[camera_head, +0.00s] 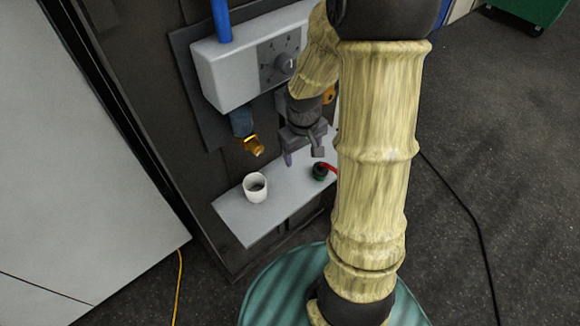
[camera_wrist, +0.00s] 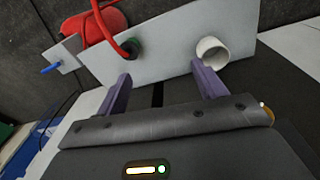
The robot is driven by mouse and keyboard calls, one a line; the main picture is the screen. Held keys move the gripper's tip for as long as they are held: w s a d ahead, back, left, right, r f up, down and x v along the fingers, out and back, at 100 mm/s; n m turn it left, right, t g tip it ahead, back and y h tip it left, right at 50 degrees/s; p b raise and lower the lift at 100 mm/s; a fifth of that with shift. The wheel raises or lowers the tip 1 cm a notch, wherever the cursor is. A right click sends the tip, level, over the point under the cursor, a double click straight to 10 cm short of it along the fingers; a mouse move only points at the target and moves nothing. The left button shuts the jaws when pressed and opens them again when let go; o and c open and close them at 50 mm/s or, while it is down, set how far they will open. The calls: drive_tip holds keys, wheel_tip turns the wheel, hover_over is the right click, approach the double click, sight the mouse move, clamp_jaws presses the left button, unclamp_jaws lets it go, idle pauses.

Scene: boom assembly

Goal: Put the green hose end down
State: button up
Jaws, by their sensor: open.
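The green hose end (camera_head: 320,170) stands on the white shelf (camera_head: 238,217), with a red hose running from it. It also shows in the wrist view (camera_wrist: 131,50), where the red hose (camera_wrist: 103,20) curves up from it. My gripper (camera_head: 303,157) is over the shelf, between the hose end and a white cup. In the wrist view its two purple fingers (camera_wrist: 162,88) are spread apart with nothing between them. The hose end is beyond the left fingertip, apart from the fingers. Part of the red hose is hidden behind my arm in the head view.
The white cup (camera_head: 255,187) stands on the shelf to the left. A brass tap (camera_head: 253,145) hangs under the white control box (camera_head: 250,62). The wrist view also shows a red rounded object (camera_wrist: 78,27) by the shelf. The shelf's front left part is bare.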

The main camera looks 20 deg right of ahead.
drive_tip(key=s+a+r+m+t, duration=0.1)
drive_tip(key=s+a+r+m, duration=0.1)
drive_tip(key=s+a+r, duration=0.3)
drive_tip(key=s+a, duration=0.1)
drive_tip(key=s, duration=0.2)
drive_tip(key=shift+a+r+t+y, duration=0.25)
drive_tip(key=shift+a+t+y, duration=0.05)
drive_tip(key=shift+a, duration=0.1)
idle(1.4)
